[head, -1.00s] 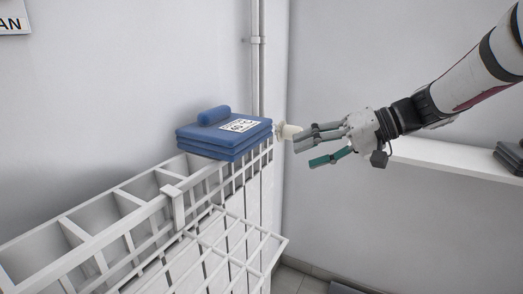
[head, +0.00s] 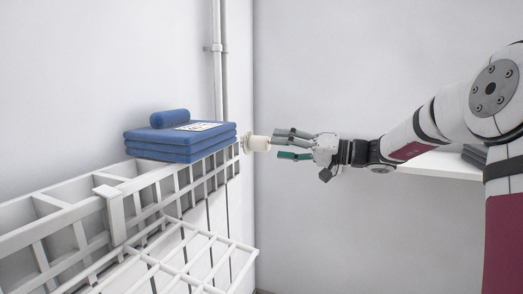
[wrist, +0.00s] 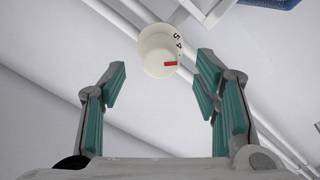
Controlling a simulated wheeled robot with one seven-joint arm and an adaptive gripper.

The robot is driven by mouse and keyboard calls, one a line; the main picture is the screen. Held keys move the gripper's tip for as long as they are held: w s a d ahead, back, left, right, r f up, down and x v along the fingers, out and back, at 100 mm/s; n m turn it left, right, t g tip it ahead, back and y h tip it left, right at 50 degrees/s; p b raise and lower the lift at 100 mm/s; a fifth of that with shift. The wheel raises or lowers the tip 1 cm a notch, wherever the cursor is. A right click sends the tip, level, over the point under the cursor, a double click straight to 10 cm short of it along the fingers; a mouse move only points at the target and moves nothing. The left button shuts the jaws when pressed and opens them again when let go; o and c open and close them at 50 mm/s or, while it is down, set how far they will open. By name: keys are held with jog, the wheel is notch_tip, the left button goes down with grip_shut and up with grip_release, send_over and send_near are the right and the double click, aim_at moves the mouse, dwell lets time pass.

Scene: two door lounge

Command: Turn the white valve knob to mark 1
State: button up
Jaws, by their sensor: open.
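The white valve knob (head: 258,143) sticks out from the right end of the white radiator in the head view. In the wrist view the knob (wrist: 159,51) faces me, with a red pointer line and the numbers 5 and 4 on its edge. I cannot make out a mark 1. My gripper (head: 279,145) is open, just right of the knob, with its fingertips pointing at it. In the wrist view its teal finger pads (wrist: 160,88) stand on both sides, with the knob beyond them and near the middle. Nothing is between the pads.
Folded blue towels (head: 180,144) with a rolled one and a label lie on top of the radiator (head: 115,215). A pipe (head: 217,75) runs up the wall behind. A white shelf (head: 440,164) with dark items is at the right.

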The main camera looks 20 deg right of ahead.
aim_at(269, 146)
jog(key=b+x, duration=0.1)
jog(key=x, duration=0.5)
jog(key=shift+w+a, duration=0.15)
jog(key=shift+a, duration=0.05)
jog(key=c, duration=1.1)
